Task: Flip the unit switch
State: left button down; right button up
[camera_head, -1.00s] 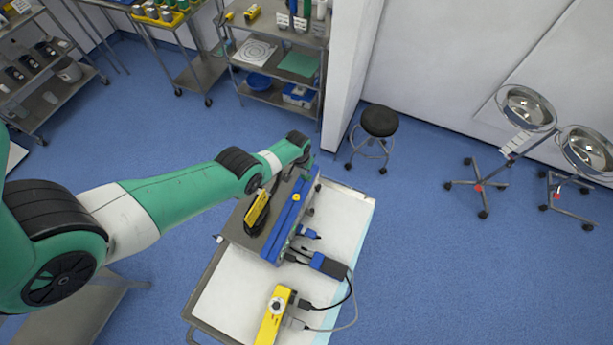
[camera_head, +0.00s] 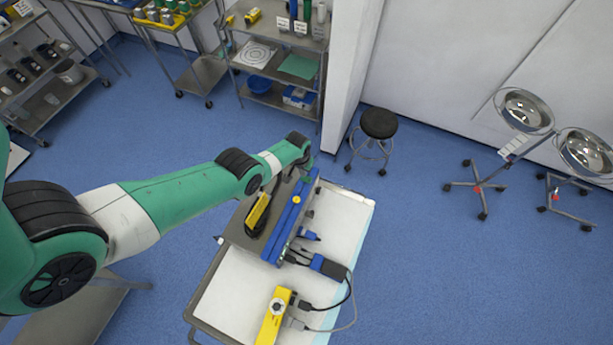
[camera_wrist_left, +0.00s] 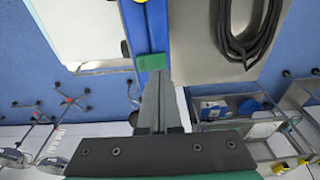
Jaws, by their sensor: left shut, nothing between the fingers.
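The unit (camera_head: 281,232) is a grey box with a blue front edge, lying on the white-covered cart; a yellow button shows on its blue edge. In the left wrist view its blue strip (camera_wrist_left: 146,28) runs up the middle. My left gripper (camera_wrist_left: 154,82) is shut and empty, over the end of that strip. A small green piece (camera_wrist_left: 151,62) shows right at the fingertips; I cannot tell whether it is the switch or part of the fingers, or whether there is contact. In the head view my left wrist hides most of the gripper. My right gripper is out of view.
The cart (camera_head: 236,292) also carries a yellow device (camera_head: 271,318) cabled to a blue connector (camera_head: 328,266). A coiled black cable (camera_wrist_left: 247,36) lies on the unit. A stool (camera_head: 379,125) stands behind; floor right of the cart is clear.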

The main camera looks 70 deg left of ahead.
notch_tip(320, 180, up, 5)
jog(key=p, duration=0.4)
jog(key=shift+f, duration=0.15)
